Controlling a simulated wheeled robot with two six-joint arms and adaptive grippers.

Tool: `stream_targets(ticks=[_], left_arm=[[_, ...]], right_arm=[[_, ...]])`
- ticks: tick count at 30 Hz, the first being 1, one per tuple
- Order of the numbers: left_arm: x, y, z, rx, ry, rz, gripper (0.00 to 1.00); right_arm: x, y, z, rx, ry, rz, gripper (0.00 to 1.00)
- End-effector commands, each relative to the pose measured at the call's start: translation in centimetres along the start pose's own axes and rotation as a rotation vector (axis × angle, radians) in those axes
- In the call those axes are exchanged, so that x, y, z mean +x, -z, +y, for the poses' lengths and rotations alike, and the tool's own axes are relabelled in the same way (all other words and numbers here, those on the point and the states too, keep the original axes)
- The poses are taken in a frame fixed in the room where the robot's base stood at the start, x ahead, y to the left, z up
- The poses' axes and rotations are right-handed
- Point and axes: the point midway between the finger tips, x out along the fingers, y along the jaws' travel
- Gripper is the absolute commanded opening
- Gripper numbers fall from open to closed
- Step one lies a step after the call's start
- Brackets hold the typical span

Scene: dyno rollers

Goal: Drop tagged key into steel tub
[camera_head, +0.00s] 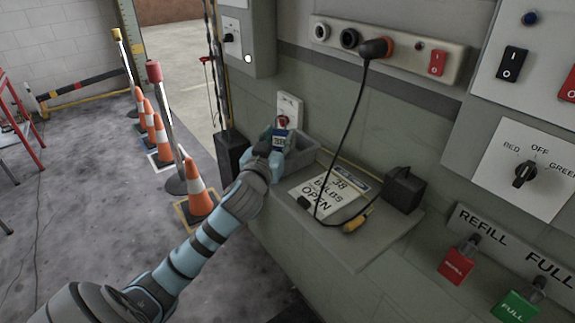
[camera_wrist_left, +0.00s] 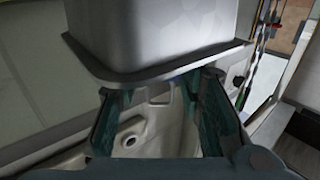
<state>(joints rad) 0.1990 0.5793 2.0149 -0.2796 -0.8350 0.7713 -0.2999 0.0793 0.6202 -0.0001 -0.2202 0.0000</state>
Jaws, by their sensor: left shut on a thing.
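The steel tub (camera_head: 304,152) is a grey open container at the far end of the wall ledge. My left gripper (camera_head: 277,139) is at its near left side, shut on the tagged key, whose small blue tag (camera_head: 280,142) shows between the fingers. The key's metal part is hidden. In the left wrist view the tub (camera_wrist_left: 155,35) fills the top, its rim (camera_wrist_left: 150,76) close beyond the fingers of my left gripper (camera_wrist_left: 160,88). The tag cannot be made out clearly there. I cannot tell whether gripper and tub touch. My right gripper is not in view.
The ledge (camera_head: 375,245) also holds a lettered card (camera_head: 318,212), a black box (camera_head: 404,190) with a cable, and a yellow item (camera_head: 357,220). A switch panel (camera_head: 395,52) is above. Traffic cones (camera_head: 200,198) and posts stand on the floor at left.

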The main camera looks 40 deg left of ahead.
Motion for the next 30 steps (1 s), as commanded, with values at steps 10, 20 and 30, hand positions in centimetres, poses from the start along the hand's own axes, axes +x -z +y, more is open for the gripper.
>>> stream_targets(ticks=[10,20,30], left_arm=[[0.0,-0.7,0.0,0.0,-0.002,0.0,0.41],[0.0,-0.7,0.1,0.0,-0.002,0.0,0.58],[-4.8,-0.8,0.1,0.005,-0.006,-0.001,0.58]], right_arm=[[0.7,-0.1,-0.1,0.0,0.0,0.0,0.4],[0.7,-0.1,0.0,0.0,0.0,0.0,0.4],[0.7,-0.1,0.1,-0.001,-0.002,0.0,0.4]])
